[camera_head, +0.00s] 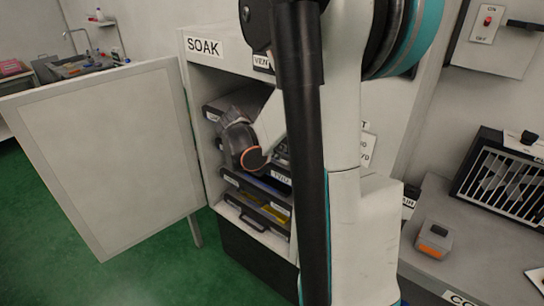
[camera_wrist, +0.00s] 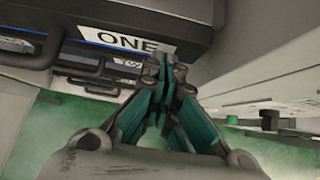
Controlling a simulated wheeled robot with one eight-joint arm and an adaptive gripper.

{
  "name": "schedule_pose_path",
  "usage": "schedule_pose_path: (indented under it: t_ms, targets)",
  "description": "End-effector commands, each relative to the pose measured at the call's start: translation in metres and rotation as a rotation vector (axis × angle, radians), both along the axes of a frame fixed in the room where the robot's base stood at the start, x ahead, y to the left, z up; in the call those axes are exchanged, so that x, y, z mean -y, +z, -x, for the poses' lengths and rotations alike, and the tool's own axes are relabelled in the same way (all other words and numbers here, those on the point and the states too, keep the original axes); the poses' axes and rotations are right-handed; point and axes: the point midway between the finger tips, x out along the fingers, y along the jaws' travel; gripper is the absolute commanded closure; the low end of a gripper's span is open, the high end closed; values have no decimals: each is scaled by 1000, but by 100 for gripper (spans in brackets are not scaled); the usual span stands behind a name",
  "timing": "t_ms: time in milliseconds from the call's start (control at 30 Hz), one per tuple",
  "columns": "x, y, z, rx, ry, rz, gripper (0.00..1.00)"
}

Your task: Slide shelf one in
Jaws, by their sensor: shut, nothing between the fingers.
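Shelf one (camera_wrist: 85,22) shows in the wrist view as a dark drawer front with a white label reading ONE (camera_wrist: 133,43). My gripper (camera_wrist: 168,62) is shut and empty, its teal and dark fingers together. The fingertips are close by the right end of the label; I cannot tell whether they touch the shelf front. In the head view the cabinet (camera_head: 203,80) marked SOAK stands open with several stacked dark shelves inside. My arm and wrist hide much of the upper shelves there, and my fingertips are not visible.
The white cabinet door (camera_head: 110,155) is swung wide open to the left. Lower shelves with handles, including one labelled TWO (camera_head: 281,177), lie below shelf one. A grey bench (camera_head: 440,265) with an orange-and-grey box (camera_head: 434,241) stands at the right. Green floor is clear at lower left.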

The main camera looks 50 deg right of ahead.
Motion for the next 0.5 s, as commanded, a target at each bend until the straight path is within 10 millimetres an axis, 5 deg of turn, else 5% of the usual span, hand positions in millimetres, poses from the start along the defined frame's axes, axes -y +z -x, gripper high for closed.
schedule_pose_path:
  t_ms: [367, 500]
  targets:
    - [2, 0, 0, -1, -1, 0, 100]
    - [18, 0, -1, -1, -4, -1, 100]
